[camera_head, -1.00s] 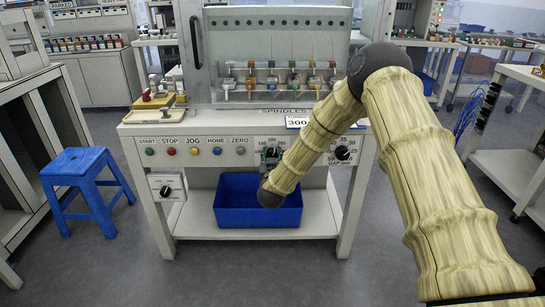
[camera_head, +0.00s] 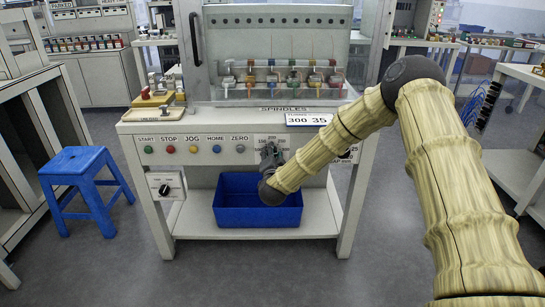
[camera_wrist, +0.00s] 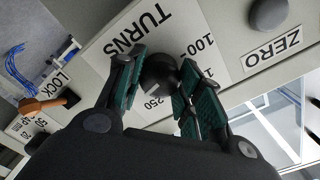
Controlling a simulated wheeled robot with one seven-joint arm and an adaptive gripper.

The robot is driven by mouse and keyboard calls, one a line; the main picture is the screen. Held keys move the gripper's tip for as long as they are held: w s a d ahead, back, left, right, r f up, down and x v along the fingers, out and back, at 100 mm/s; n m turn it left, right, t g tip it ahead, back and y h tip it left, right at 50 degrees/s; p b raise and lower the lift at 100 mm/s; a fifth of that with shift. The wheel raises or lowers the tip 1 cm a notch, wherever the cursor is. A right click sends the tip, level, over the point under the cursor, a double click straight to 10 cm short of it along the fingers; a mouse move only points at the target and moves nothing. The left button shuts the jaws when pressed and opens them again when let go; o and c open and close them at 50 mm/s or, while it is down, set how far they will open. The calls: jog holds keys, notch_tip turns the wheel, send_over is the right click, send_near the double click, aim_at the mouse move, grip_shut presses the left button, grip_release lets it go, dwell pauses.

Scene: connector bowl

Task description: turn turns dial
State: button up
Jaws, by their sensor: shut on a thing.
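The turns dial is a black round knob (camera_wrist: 157,76) on a white scale plate marked TURNS, with 100 and 250 legible in the wrist view. My gripper (camera_wrist: 162,68) has its teal-padded fingers on either side of the knob, shut on it. In the head view my gripper (camera_head: 269,156) is small and dark at the front panel, and it hides most of the dial. The dial's scale plate (camera_head: 282,141) shows around it. The exact dial pointing is not clear. A display (camera_head: 308,119) above the panel reads 300 and 35.
START, STOP, JOG, HOME and ZERO buttons (camera_head: 240,150) line the panel to the left; the grey ZERO button (camera_wrist: 268,15) is near my gripper. Another dial (camera_head: 165,190) sits lower left. A blue bin (camera_head: 255,216) stands on the shelf below. My forearm partly covers the gap dial.

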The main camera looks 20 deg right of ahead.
jog(key=shift+d+m+b, duration=0.1)
jog(key=shift+m+b, duration=0.25)
jog(key=shift+m, duration=0.85)
jog(key=o, duration=1)
jog(key=shift+d, duration=0.1)
jog(key=shift+o, duration=0.2)
jog(key=shift+a, duration=0.2)
jog(key=v, duration=1.2)
jog(key=shift+f, duration=0.15)
